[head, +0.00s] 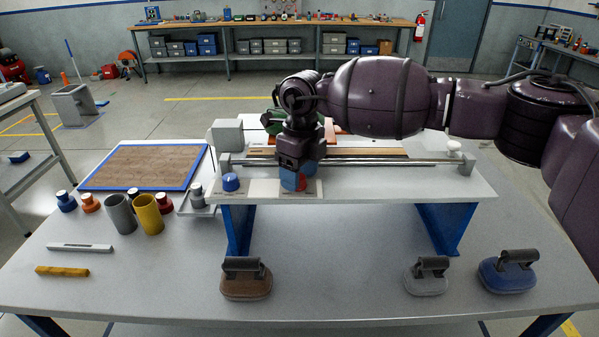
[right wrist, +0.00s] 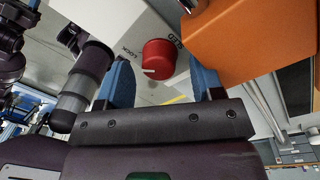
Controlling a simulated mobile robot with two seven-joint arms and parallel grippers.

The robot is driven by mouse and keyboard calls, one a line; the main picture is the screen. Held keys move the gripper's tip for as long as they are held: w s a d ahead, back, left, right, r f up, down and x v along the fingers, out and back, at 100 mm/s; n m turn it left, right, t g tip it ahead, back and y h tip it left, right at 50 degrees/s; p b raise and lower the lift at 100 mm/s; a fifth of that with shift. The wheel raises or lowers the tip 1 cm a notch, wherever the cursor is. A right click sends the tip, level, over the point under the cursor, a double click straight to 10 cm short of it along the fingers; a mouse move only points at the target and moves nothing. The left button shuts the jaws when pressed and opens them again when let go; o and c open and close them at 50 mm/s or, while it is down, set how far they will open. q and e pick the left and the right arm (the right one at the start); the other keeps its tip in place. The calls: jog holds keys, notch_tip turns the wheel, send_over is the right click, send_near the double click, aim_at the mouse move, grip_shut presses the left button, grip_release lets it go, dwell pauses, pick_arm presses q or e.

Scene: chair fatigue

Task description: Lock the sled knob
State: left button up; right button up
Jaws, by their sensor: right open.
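The red sled knob (right wrist: 158,58) shows in the right wrist view on a pale face with printed labels, one reading LOCK. A white mark on it points to the lower left. My right gripper (right wrist: 163,82) is open, with one blue finger to each side of the knob and a visible gap to each. In the head view my right gripper (head: 298,177) points down at the front of the raised white bench and hides most of the knob and sled there. My left gripper is not in view.
An orange block (right wrist: 255,40) stands close by the right finger. A steel rail (head: 400,161) runs along the white bench (head: 400,188). A blue knob (head: 231,182) is left of my gripper. Three handled weights, including a brown one (head: 246,282), stand on the table in front.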

aim_at(302, 175)
notch_tip(302, 175, up, 11)
jog(key=shift+w+d+f+b, duration=0.2)
jog(key=shift+w+d+b, duration=0.05)
jog(key=shift+w+b, duration=0.1)
jog(key=shift+s, duration=0.1)
dwell(0.3)
